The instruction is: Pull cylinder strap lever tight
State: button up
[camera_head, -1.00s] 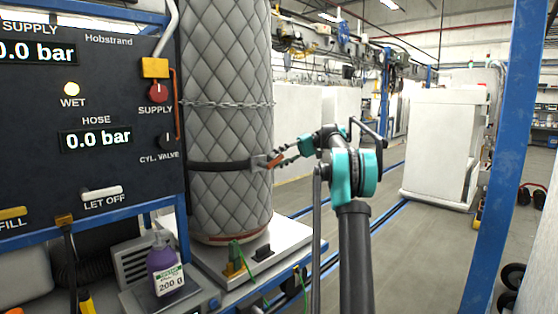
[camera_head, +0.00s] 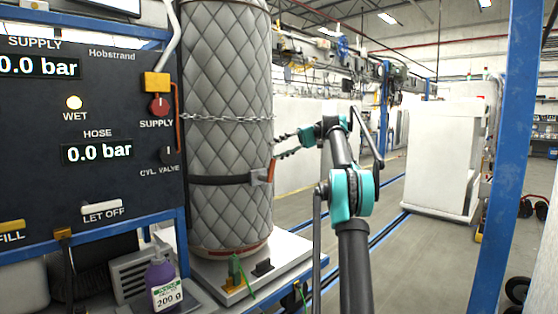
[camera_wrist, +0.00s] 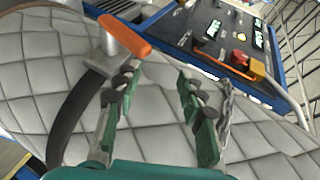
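The grey quilted cylinder (camera_head: 228,110) stands upright with a dark strap (camera_head: 218,181) around its lower half. The strap's buckle with an orange lever (camera_head: 272,171) sits at the cylinder's right edge, the lever near upright in the head view. In the wrist view the orange lever (camera_wrist: 125,36) sticks out from the metal buckle (camera_wrist: 103,58), above the dark strap (camera_wrist: 72,118). My gripper (camera_head: 283,145) is just above and right of the lever. In the wrist view my gripper (camera_wrist: 158,80) has its fingers apart with nothing between them; the lever lies beyond the left finger's tip.
A chain (camera_head: 225,117) circles the cylinder above the strap. The control panel (camera_head: 60,190) stands to the left, with a purple bottle (camera_head: 162,282) below it. A blue post (camera_head: 508,160) rises on the right. The floor behind my arm is open.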

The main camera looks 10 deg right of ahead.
jog(key=shift+r, duration=0.5)
jog(key=shift+c, duration=0.5)
